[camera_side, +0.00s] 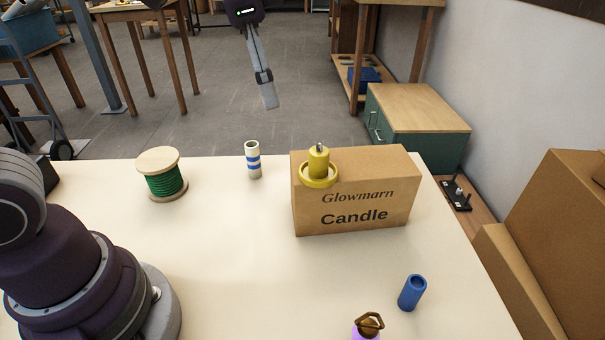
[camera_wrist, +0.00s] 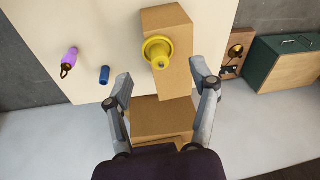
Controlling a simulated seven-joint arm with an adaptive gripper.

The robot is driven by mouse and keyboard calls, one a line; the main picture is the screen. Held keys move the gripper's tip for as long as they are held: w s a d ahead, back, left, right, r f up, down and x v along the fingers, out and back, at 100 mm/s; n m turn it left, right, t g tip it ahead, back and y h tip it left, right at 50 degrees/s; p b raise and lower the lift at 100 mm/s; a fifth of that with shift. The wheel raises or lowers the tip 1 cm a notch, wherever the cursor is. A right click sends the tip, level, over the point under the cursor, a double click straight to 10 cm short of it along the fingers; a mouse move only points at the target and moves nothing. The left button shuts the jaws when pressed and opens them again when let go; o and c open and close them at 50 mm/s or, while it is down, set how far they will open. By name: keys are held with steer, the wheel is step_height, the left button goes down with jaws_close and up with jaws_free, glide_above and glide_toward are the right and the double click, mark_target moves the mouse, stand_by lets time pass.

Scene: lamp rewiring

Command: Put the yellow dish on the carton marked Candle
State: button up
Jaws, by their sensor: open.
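The yellow dish (camera_side: 319,179), with a raised stub in its middle, sits upright on the top face of the carton marked Candle (camera_side: 372,212), near its left end. In the wrist view the yellow dish (camera_wrist: 158,54) shows on the carton (camera_wrist: 177,83) ahead of the fingertips. My gripper (camera_wrist: 161,80) is open, with nothing between its fingers. In the side view my gripper (camera_side: 267,92) hangs high, above and to the left of the dish, clear of it; only its lower part is in frame.
On the table stand a green wire spool (camera_side: 162,175), a white and blue striped tube (camera_side: 253,160), a blue tube (camera_side: 412,292) and a purple item with a brass ring (camera_side: 368,326). Brown boxes (camera_side: 560,230) stand beyond the right edge. The table's middle is clear.

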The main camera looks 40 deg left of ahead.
steer(key=s+a+f+n+t, duration=0.3)
steer(key=s+n, duration=0.3)
steer(key=s, duration=0.4)
steer(key=shift+s+f+n, duration=0.15)
steer(key=shift+f+n, duration=0.25)
steer(key=shift+f, duration=0.25)
